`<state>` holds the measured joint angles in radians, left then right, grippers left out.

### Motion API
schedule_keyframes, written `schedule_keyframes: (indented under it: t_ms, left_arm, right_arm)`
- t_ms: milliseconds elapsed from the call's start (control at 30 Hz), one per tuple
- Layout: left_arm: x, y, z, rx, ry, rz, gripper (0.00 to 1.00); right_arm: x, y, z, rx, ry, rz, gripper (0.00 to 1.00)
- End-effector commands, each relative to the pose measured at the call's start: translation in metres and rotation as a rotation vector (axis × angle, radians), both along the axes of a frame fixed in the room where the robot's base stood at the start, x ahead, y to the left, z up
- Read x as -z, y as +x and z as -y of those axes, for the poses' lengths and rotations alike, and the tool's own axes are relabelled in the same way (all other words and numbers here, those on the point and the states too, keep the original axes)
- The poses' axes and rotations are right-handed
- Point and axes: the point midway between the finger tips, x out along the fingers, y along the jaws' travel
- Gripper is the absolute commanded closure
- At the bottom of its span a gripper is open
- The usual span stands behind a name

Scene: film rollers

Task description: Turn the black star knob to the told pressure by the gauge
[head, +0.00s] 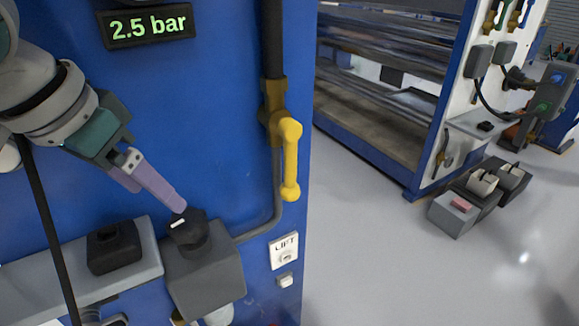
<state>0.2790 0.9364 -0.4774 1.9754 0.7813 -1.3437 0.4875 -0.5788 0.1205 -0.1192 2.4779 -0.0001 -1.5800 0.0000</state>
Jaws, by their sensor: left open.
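The black star knob (187,232) sits on top of a grey regulator box (205,272) on the blue panel, with a white mark on its upper face. My left gripper (162,198) comes in from the upper left, its pale purple fingers pointing down and right at the knob. The fingers are apart and the longer-looking fingertip is right at the knob's upper edge; I cannot tell whether it touches. A sign (150,27) above reads "2.5 bar". No gauge dial face can be made out. My right gripper is not in view.
A yellow lever valve (288,150) on a pipe stands right of the knob, with a LIFT switch (285,252) below it. A black block (114,248) sits on a grey ledge left of the regulator. Open floor and a roller machine (385,90) lie beyond.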

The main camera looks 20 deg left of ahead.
Motion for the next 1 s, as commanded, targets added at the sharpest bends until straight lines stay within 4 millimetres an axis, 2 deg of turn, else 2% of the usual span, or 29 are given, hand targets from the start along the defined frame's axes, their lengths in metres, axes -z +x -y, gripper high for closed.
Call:
schedule_keyframes:
  t_ms: [167,400,500,700,967,1000]
  left_arm:
    - [0.019,0.009,0.0,-0.001,-0.002,0.0,0.16]
    - [0.063,0.026,0.003,-0.002,-0.001,0.0,0.16]
    - [0.076,0.032,0.004,0.0,0.0,0.001,0.16]
    - [0.088,0.037,0.004,0.001,0.002,0.0,0.16]
    - [0.089,0.037,0.004,0.001,0.003,0.0,0.16]
    - [0.089,0.037,0.004,0.001,0.003,0.0,0.21]
  right_arm:
    - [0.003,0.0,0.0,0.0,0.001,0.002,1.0]
    - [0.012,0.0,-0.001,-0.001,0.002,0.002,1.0]
    - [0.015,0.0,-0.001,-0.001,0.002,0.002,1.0]
    - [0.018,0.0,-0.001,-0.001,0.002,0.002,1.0]
    - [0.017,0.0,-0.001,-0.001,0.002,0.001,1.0]
    - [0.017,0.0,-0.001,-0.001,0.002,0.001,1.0]
